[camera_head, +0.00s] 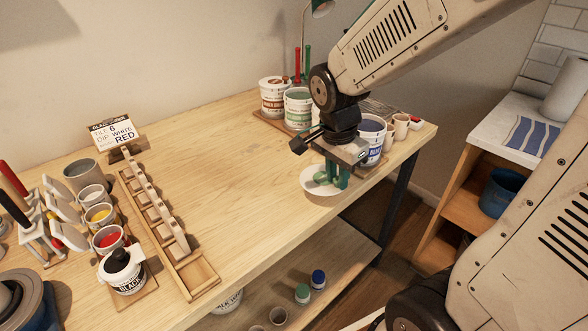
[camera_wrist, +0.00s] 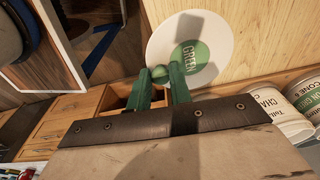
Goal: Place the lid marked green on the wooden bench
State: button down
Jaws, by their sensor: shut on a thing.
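The lid marked green is a white disc with a green centre lettered GREEN (camera_wrist: 205,30), and it also shows in the head view (camera_head: 311,183). My gripper (camera_wrist: 166,82) has its green fingers shut on the lid's small green knob; the gripper also shows in the head view (camera_head: 337,176). The lid is at the front edge of the wooden bench (camera_head: 230,150), partly past that edge in the wrist view. I cannot tell whether it touches the bench top. A white tub with green contents (camera_head: 298,104) stands open behind my gripper.
A tub lettered in blue (camera_head: 371,133) and small cups (camera_head: 401,126) stand just right of my gripper. A brown-labelled tub (camera_head: 273,97) stands at the back. A wooden rack (camera_head: 160,215) and glaze cups (camera_head: 100,214) are at left. The bench middle is clear.

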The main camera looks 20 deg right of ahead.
jog(key=w+a, duration=0.2)
jog(key=w, duration=0.1)
jog(key=w+a, duration=0.2)
jog(key=w, duration=0.2)
jog(key=w+a+f, duration=0.1)
jog(key=w+a, duration=0.1)
jog(key=w, duration=0.2)
jog(key=shift+w+f, duration=0.1)
jog(key=shift+w, duration=0.15)
jog(key=shift+f, duration=1.75)
jog(key=shift+f, duration=0.1)
jog(key=c, duration=1.3)
grip_release()
